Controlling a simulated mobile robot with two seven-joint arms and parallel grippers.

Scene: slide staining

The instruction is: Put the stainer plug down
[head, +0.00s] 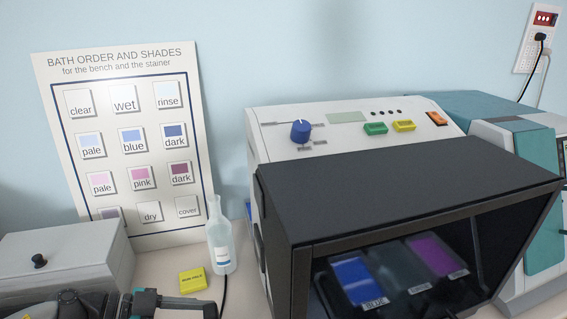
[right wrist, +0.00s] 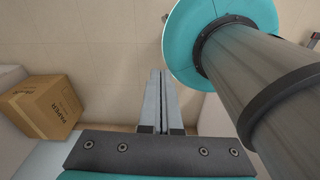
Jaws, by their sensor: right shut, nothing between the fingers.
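A black plug (head: 541,37) sits in the wall socket strip (head: 541,20) at the upper right of the head view, with a dark cord hanging from it. I cannot tell for sure that it is the stainer's plug. My right gripper (right wrist: 161,75) shows in the right wrist view, its fingers shut together with nothing between them, above the floor. It is not in the head view. Dark and teal parts that look like my left gripper (head: 145,301) show at the bottom left of the head view; its fingertips are not clear.
The stainer (head: 400,205) with a dark hood fills the middle right. A thin dark cord lies by the bottle. A paper carton (right wrist: 42,106) is left of my right gripper.

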